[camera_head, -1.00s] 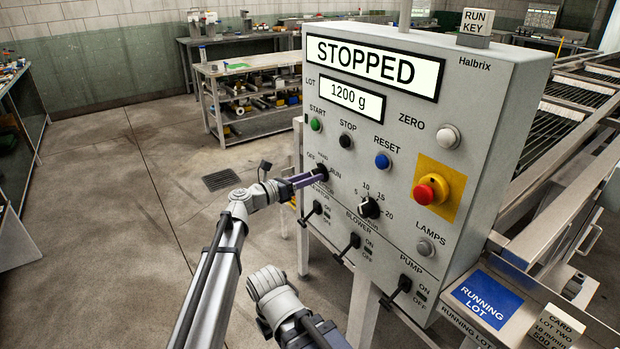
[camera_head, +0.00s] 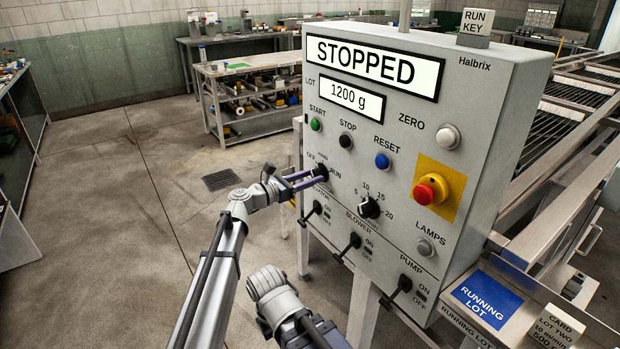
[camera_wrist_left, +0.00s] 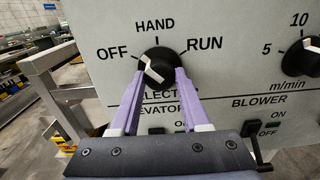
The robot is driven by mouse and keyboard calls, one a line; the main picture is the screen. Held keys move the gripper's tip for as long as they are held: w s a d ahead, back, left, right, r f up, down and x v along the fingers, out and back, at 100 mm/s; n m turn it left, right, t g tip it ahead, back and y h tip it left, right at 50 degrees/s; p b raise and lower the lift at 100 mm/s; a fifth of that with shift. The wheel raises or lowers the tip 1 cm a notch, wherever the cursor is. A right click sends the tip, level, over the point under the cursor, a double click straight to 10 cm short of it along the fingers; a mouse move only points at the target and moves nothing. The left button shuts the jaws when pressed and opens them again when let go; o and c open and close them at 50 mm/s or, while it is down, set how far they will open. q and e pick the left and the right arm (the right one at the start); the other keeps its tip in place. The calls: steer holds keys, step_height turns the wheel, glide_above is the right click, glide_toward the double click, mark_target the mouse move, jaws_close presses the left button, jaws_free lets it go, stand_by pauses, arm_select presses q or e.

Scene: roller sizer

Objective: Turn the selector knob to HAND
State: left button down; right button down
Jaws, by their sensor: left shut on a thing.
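The selector knob (camera_head: 321,172) is a black round knob on the grey panel's left side, below the START button. In the left wrist view the knob (camera_wrist_left: 158,66) has a white pointer bar slanting toward upper left, on the OFF side of HAND; which end is the pointing one is hard to tell. The labels OFF, HAND and RUN stand around it. My left gripper (camera_head: 314,176) has its purple fingers on either side of the knob, shut on it; the fingers also show in the left wrist view (camera_wrist_left: 159,76). My right gripper is out of view.
A speed dial (camera_head: 369,208) is right of the knob. Black levers (camera_head: 312,212) stick out below it. The red emergency button (camera_head: 430,190) is farther right. Open floor (camera_head: 110,240) lies left of the panel.

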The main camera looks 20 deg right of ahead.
arm_select(q)
steer(key=m, duration=0.4)
steer(key=shift+m, duration=2.3)
steer(key=shift+c, duration=1.9)
jaws_free()
steer(key=v, duration=0.7)
steer(key=shift+a, duration=0.4)
